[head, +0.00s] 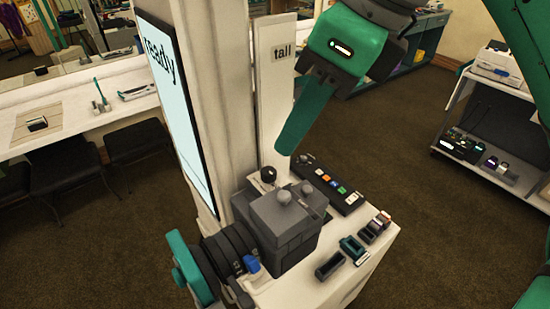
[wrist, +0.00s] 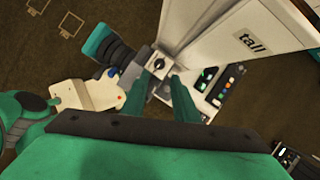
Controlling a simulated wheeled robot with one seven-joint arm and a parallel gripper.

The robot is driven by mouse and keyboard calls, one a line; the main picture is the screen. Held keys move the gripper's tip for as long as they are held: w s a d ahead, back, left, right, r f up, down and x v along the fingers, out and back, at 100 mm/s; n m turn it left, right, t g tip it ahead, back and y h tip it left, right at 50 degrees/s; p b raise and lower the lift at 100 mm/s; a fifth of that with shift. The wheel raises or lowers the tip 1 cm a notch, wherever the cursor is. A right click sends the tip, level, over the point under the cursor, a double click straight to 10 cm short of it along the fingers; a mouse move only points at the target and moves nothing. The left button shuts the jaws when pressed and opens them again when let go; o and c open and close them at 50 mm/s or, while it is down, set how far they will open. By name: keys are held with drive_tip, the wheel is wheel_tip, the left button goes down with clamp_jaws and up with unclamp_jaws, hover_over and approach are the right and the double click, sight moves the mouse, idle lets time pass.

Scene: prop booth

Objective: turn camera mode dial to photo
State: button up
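The grey camera (head: 285,232) stands on the pale stand top in the head view, its black lens (head: 232,250) facing left. My gripper (head: 288,148) points down above and behind the camera, apart from the dials. In the wrist view my gripper (wrist: 161,82) shows two teal fingers with a gap and nothing held. The fingers largely hide the camera there.
A button panel (head: 332,185) lies to the right, and small dark blocks (head: 352,247) sit at the front right. The "tall" board (head: 277,90) and post rise close behind. A "ready" screen (head: 170,95) hangs left.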

sight(270, 171)
drive_tip(key=x, duration=0.9)
drive_tip(key=shift+a, duration=0.1)
clamp_jaws()
